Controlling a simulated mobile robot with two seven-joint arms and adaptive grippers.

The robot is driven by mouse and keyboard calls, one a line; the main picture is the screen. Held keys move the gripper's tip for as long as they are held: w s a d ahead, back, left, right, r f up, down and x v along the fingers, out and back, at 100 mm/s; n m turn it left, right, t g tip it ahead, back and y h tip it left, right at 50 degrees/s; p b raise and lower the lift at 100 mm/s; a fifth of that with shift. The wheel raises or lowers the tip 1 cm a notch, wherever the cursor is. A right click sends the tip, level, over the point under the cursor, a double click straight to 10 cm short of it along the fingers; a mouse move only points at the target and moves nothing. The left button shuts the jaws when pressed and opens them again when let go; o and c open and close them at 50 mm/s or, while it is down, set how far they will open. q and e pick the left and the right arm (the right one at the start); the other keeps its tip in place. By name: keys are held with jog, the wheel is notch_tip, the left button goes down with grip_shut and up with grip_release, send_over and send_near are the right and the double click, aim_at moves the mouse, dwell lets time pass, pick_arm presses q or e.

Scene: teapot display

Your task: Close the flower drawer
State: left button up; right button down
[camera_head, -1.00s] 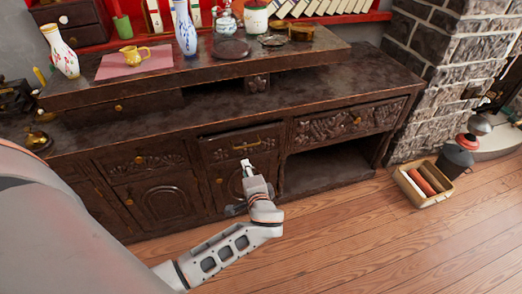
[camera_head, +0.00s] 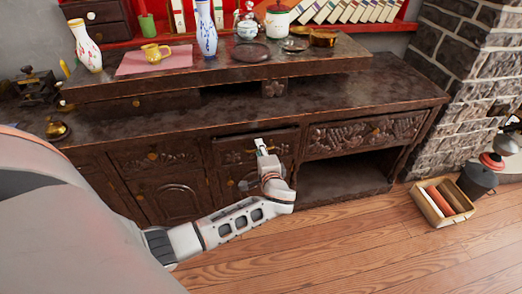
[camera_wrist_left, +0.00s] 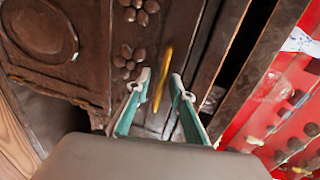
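The flower drawer (camera_head: 228,156) is a dark wooden drawer front in the middle of the cabinet. Its carved flowers (camera_wrist_left: 133,58) show in the left wrist view, and it appears to stand slightly out, with a dark gap along its top edge. Its upright-looking gold handle (camera_wrist_left: 161,77) shows in the left wrist view. My left gripper (camera_head: 262,145) is in front of the drawer, covering part of it. In the left wrist view its two green-lined fingers (camera_wrist_left: 153,100) are apart, with the handle between them; contact cannot be told. My right gripper is not in view.
The cabinet top (camera_head: 350,93) has a raised shelf with a blue-patterned vase (camera_head: 207,32), a yellow cup (camera_head: 154,53) and other pottery. A carved drawer (camera_head: 365,134) sits to the right above an open recess (camera_head: 340,180). A wooden crate (camera_head: 441,202) stands on the floor at right.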

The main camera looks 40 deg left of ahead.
pick_arm(q)
grip_shut()
jog(key=w+a, duration=0.3)
jog(key=shift+a+r+b, duration=0.15)
jog(key=shift+a+b, duration=0.1)
jog(key=shift+b, duration=0.1)
jog(key=shift+c, duration=0.6)
grip_release()
jog(key=shift+o, duration=0.6)
jog(key=shift+s+d, duration=0.1)
